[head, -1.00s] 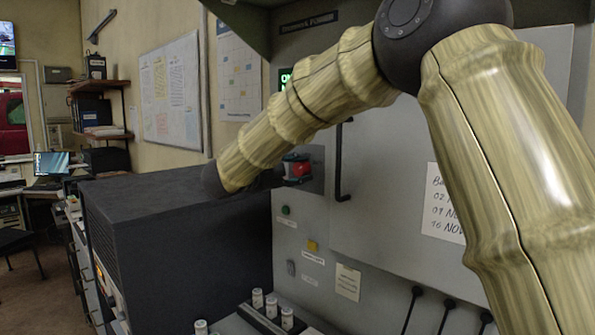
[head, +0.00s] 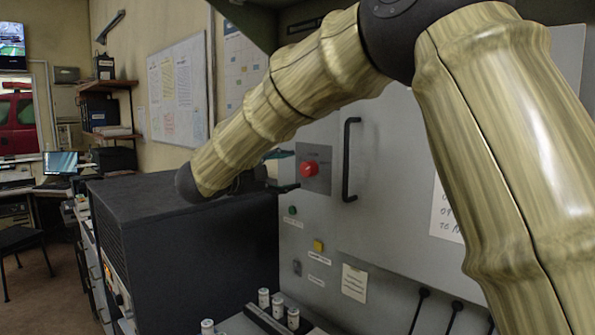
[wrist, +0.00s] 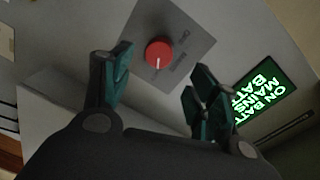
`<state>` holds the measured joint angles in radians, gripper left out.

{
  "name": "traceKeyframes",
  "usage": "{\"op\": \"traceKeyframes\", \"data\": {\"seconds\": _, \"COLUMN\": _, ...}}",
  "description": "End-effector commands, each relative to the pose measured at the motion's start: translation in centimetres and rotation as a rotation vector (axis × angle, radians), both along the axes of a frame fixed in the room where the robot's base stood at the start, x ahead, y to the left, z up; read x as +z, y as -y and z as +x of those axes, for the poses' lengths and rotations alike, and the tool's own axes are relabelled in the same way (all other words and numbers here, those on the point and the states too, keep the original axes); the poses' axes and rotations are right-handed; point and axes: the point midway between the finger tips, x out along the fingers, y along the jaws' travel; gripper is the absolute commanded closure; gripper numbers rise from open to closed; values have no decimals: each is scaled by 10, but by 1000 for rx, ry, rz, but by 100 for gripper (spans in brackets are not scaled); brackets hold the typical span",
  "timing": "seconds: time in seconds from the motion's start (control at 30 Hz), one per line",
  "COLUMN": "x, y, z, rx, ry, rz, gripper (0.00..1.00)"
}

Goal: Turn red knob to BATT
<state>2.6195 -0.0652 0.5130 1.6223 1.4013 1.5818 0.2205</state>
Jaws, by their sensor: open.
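The red knob (head: 309,169) sits on a grey square plate on the cabinet front, left of a black door handle. In the wrist view the knob (wrist: 159,54) is round with a white pointer line aimed toward the bottom of the picture, at my gripper side. Small labels on its plate are too blurred to read. My gripper (head: 285,172) is open and empty, just left of the knob and apart from it. In the wrist view the teal fingers of my gripper (wrist: 162,82) stand spread on either side below the knob.
A green-lit display (wrist: 264,92) shows words including ON, MAINS and BATT. A large dark box (head: 190,235) stands beneath my forearm. The black door handle (head: 348,160) stands out right of the knob. A green button (head: 292,211) and yellow button (head: 318,246) lie below.

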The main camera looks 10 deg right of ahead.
Motion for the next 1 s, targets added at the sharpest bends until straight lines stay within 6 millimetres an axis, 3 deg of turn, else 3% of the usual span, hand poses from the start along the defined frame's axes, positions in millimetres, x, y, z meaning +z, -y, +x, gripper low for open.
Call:
{"op": "traceKeyframes", "data": {"seconds": 0.1, "x": 1, "y": -18, "z": -10, "rx": 3, "ry": 1, "rz": -1, "gripper": 41}}
{"op": "traceKeyframes", "data": {"seconds": 0.33, "x": 3, "y": -38, "z": -23, "rx": 1, "ry": 1, "rz": 0, "gripper": 41}}
{"op": "traceKeyframes", "data": {"seconds": 0.8, "x": 4, "y": -42, "z": -26, "rx": 0, "ry": 1, "rz": 0, "gripper": 41}}
{"op": "traceKeyframes", "data": {"seconds": 1.0, "x": 28, "y": -42, "z": -26, "rx": 0, "ry": 1, "rz": 0, "gripper": 41}}
